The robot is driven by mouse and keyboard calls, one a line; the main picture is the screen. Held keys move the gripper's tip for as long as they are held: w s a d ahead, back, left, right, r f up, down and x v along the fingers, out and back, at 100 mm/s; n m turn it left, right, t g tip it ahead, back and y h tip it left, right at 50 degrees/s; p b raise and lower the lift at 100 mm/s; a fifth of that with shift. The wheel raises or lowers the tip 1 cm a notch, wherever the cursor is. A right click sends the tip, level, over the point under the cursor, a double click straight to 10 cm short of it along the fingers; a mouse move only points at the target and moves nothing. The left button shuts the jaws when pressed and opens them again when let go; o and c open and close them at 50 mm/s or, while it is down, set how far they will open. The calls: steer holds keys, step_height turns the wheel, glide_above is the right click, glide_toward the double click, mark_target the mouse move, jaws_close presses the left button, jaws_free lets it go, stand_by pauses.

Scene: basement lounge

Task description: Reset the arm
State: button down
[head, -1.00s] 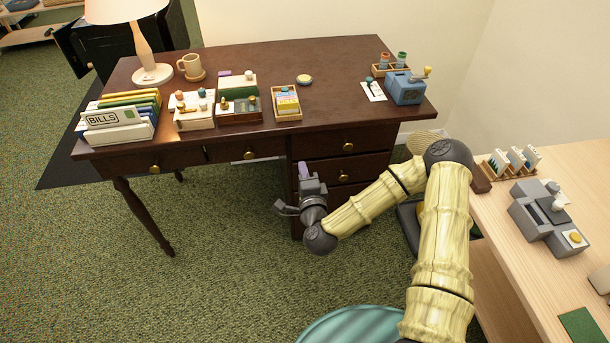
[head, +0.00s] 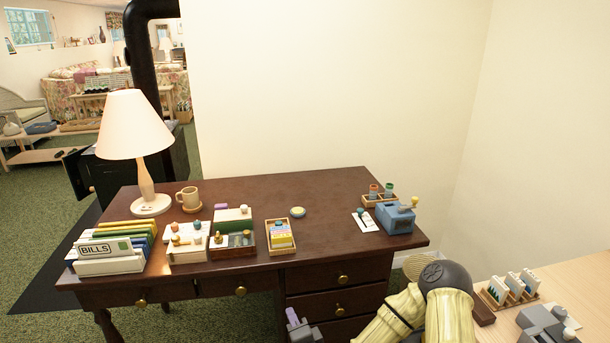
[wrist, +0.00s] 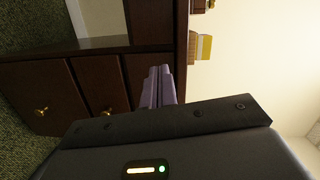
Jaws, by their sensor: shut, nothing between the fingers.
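My arm (head: 445,312) is in the lower right of the head view, folded at its dark joint in front of the desk. My gripper (head: 293,316) shows only in part at the bottom edge of the head view, in front of the desk drawers. In the wrist view its purple fingers (wrist: 159,86) are together and empty, pointing at the desk's drawer side. The rest of the gripper and forearm is cut off below the head view.
The dark wooden desk (head: 335,237) holds a lamp (head: 138,130), a BILLS file box (head: 110,250), a mug (head: 188,196), small trays and a blue sharpener-like device (head: 396,217). A pale table (head: 588,285) with card holders stands close at the right.

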steer(key=s+d+f+n+g+h, duration=0.15)
steer(key=s+d+n+g, duration=0.3)
steer(key=n+g, duration=0.55)
steer(key=s+d+r+n+g+h, duration=0.2)
steer(key=s+d+r+g+h, duration=0.2)
steer(key=s+d+r, duration=0.9)
step_height(320, 180, up, 25)
steer(key=d+p, duration=0.1)
steer(key=p, duration=2.6)
steer(key=shift+s+r+p, duration=0.2)
steer(key=shift+s+p, duration=0.05)
steer(key=shift+p, duration=0.1)
